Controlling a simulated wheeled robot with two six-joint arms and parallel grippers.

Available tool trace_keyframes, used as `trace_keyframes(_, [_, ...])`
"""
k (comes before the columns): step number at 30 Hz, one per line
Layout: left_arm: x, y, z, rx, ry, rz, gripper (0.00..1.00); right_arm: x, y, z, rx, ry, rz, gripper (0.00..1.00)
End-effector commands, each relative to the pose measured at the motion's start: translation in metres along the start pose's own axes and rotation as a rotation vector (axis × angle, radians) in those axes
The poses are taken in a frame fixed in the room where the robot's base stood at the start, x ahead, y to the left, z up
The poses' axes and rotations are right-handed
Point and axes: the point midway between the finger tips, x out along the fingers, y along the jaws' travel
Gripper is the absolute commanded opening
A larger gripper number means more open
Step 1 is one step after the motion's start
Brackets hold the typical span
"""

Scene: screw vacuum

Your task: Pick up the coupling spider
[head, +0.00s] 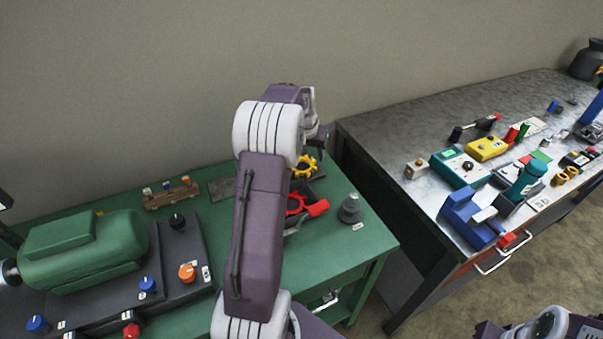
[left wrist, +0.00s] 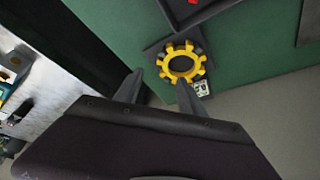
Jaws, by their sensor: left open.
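The coupling spider is a yellow toothed ring (head: 311,162) near the back right of the green bench, partly hidden by my left arm in the head view. In the left wrist view the yellow spider (left wrist: 166,66) lies on a dark square pad, with a small white label beside it. My left gripper (head: 318,134) is mostly hidden behind its own arm. In the left wrist view its fingers (left wrist: 160,82) are apart and empty, with the spider just beyond the fingertips. The right gripper is not seen; only part of my right arm shows at the bottom right.
A dark tray with a red part (head: 317,208) is beside the spider. A grey knobbed piece (head: 349,209) stands at the bench's right. A green motor (head: 85,248) fills the left. A metal table (head: 400,130) with many tools stands to the right, across a gap.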

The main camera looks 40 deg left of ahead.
Motion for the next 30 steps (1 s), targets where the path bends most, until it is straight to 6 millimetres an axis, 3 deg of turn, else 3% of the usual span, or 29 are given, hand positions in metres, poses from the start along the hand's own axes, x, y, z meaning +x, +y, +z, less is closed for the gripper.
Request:
trace_keyframes(5, [0.002,-0.004,0.0,-0.007,0.002,-0.003,0.47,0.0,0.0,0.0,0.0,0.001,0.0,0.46])
trace_keyframes(12, [0.036,-0.003,0.001,-0.006,0.0,-0.002,0.47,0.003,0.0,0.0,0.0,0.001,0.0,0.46])
trace_keyframes(16, [0.042,-0.004,0.001,-0.006,0.002,-0.003,0.47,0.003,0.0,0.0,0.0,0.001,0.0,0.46])
trace_keyframes(24, [0.085,-0.005,0.003,-0.005,0.002,-0.003,0.47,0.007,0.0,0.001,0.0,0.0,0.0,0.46])
trace_keyframes(30, [0.089,-0.005,0.002,-0.005,0.004,-0.003,0.47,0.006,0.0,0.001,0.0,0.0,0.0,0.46])
